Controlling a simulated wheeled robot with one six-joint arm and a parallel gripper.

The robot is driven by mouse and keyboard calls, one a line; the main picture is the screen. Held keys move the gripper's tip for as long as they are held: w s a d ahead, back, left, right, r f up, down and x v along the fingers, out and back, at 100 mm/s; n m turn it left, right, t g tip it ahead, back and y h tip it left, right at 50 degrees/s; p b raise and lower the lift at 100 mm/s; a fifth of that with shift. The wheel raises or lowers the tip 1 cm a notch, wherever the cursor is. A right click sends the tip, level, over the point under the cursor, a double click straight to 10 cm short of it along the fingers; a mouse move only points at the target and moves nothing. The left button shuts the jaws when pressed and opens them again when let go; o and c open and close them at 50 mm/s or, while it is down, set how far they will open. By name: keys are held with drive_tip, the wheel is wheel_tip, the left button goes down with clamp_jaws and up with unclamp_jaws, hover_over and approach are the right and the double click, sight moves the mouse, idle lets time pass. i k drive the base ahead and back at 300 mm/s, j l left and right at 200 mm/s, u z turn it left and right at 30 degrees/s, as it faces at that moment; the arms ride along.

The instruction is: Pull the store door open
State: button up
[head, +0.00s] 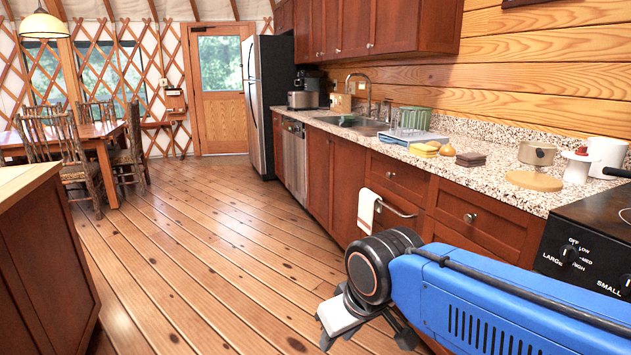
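A wooden door (222,95) with a glass upper half stands in the far wall, left of the fridge, and looks shut. Lower cabinet doors (318,180) under the counter on the right also look shut. I cannot tell which of these is the store door. My blue arm reaches in from the lower right, and my gripper (365,330) is low at its end, in front of the lower cabinets and far from the wooden door. It is partly hidden by my wrist, and whether its fingers are open does not show clearly. I see nothing held.
The plank floor (190,240) is clear up to the wooden door. An island (40,260) stands at the left, with a dining table (95,132) and chairs beyond. The fridge (265,100), sink counter and stove (590,240) line the right. A towel (368,210) hangs on a rail.

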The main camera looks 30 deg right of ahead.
sight(317, 149)
drive_tip(key=i+l+z, duration=0.1)
drive_tip(key=i, duration=1.05)
drive_tip(key=i+z, duration=0.15)
drive_tip(key=i, duration=1.05)
drive_tip(key=i+j+z, duration=0.1)
drive_tip(key=i, duration=1.05)
drive_tip(key=i+z, duration=0.2)
drive_tip(key=i, duration=0.35)
drive_tip(key=i+z, duration=0.15)
drive_tip(key=i, duration=0.45)
drive_tip(key=i+j+z, duration=0.2)
drive_tip(key=i, duration=0.35)
